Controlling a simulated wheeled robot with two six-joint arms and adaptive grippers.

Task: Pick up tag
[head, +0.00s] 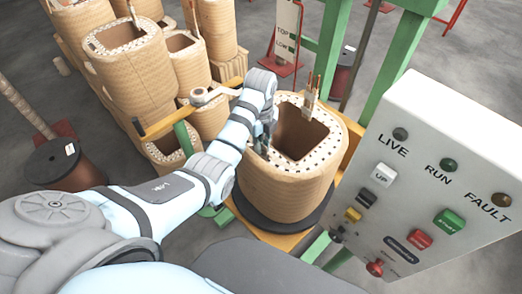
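A tan wound coil (285,185) with a square opening stands upright on a dark round base. A small pale piece (309,102), which may be the tag, sits at the coil's far rim beside thin copper leads. My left arm comes in from the left, and its gripper (263,143) is at the coil's left upper rim. Its dark fingers point down and are partly hidden by the wrist, so I cannot tell whether they are open, or whether they touch the rim. My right gripper is not in view.
Several tan coils (128,72) stand at the upper left. A grey control panel (440,165) with buttons and lamps stands close on the right. Green posts (333,35) rise behind the coil. A brown spool (58,165) stands at the left on grey floor.

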